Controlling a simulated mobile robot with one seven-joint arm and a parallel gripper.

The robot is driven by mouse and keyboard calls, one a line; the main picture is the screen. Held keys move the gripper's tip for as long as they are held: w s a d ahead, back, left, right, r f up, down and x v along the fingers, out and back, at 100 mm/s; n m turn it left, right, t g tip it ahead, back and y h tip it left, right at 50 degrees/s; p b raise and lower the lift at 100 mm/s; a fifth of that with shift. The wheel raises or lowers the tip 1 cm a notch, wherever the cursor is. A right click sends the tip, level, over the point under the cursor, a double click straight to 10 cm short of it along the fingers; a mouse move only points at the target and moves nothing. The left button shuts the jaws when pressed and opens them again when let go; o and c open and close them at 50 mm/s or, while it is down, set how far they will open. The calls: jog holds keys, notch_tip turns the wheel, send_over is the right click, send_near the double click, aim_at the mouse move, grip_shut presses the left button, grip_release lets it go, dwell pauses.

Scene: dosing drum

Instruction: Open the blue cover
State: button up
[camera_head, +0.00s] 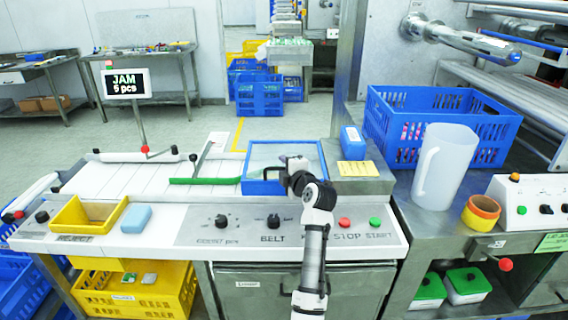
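The blue cover (314,149) is a blue-framed, clear panel lying over an opening in the white machine top, at the middle of the view. It looks closed, though its near right part is hidden behind my arm. My gripper (287,162) is over the near half of the cover, with my arm reaching up from the bottom of the view. I cannot tell whether the gripper touches the frame. Its fingers are small and dark here, and whether they are open or shut does not show.
A green bar (205,181) lies left of the cover. The panel in front has knobs (221,221) and red and green buttons (344,223). A blue box (351,138), a blue crate (400,125) and a clear jug (444,165) stand to the right. A yellow tray (68,214) sits left.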

jog(key=shift+w+a, duration=0.15)
jog(key=shift+w, duration=0.15)
jog(key=shift+c, duration=0.2)
grip_shut()
